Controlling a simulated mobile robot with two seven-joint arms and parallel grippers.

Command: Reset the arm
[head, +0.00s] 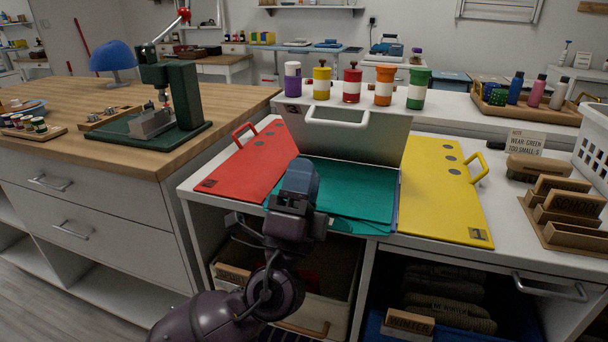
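My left arm rises from the bottom of the head view. Its gripper (300,177) is in front of the white cabinet counter, over the near part of the teal sheets (350,190). I see it from behind, so its fingertips are hidden and I cannot tell whether it is open or shut. Nothing held shows. I cannot tell whether it touches the teal sheets. My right gripper is not in view.
A red board (245,165) and a yellow board (440,190) lie either side. A green press (175,95) stands on the wooden counter at left.

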